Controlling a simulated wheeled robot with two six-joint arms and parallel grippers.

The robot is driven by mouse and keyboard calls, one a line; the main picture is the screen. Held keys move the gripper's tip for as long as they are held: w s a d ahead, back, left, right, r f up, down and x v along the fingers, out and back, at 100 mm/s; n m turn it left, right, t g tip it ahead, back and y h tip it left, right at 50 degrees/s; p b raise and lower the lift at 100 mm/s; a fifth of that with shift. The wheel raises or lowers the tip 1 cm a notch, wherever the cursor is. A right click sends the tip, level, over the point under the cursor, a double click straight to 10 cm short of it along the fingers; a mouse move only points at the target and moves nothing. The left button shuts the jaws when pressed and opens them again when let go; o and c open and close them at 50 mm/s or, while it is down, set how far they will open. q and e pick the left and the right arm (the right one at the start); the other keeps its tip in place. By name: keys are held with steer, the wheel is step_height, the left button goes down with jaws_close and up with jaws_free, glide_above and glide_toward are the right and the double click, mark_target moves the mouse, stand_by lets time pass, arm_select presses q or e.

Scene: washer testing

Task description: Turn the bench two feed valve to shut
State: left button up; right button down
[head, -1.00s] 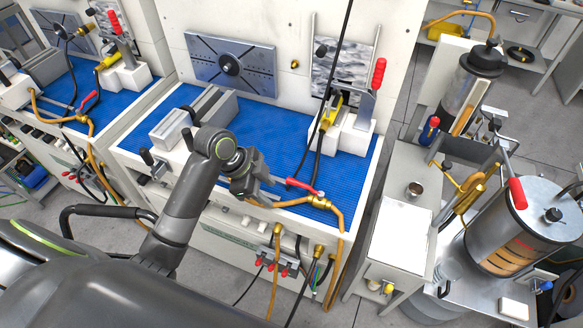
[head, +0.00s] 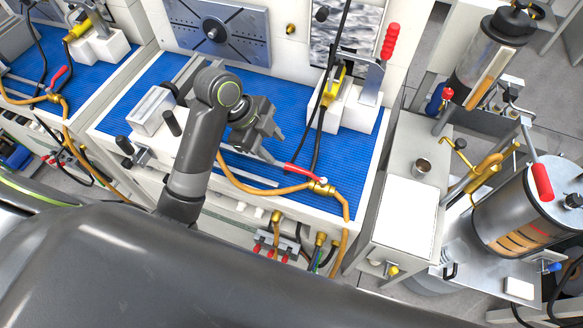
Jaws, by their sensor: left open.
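The feed valve on the middle bench has a red lever handle (head: 302,172) and a brass body (head: 321,187) at the bench's front edge. The handle slants from the brass body up to the left. A yellow-brown hose (head: 255,188) runs into the body from the left. My left gripper (head: 278,146) is open and empty. Its fingers point right, above and left of the handle's free end in the picture, with a small gap to it. My right gripper is not in view.
The blue mat (head: 352,160) has free room right of my gripper. A grey vise (head: 150,110) is at left. Another bench with a similar red-handled valve (head: 58,78) stands further left.

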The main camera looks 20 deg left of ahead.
mark_target(293, 166)
arm_select(q)
steer(key=x, duration=0.6)
steer(key=shift+w+d+f, duration=0.1)
steer(key=shift+w+f, duration=0.05)
steer(key=shift+f, duration=0.2)
steer(key=x, duration=0.3)
steer(key=shift+f, duration=0.1)
steer(key=shift+w+d+f, duration=0.15)
steer(key=shift+f, duration=0.25)
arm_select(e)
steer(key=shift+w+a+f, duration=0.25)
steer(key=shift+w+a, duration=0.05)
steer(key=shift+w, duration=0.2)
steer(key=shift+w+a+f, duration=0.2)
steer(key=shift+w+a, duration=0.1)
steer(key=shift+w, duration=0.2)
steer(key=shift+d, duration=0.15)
arm_select(q)
jaws_close()
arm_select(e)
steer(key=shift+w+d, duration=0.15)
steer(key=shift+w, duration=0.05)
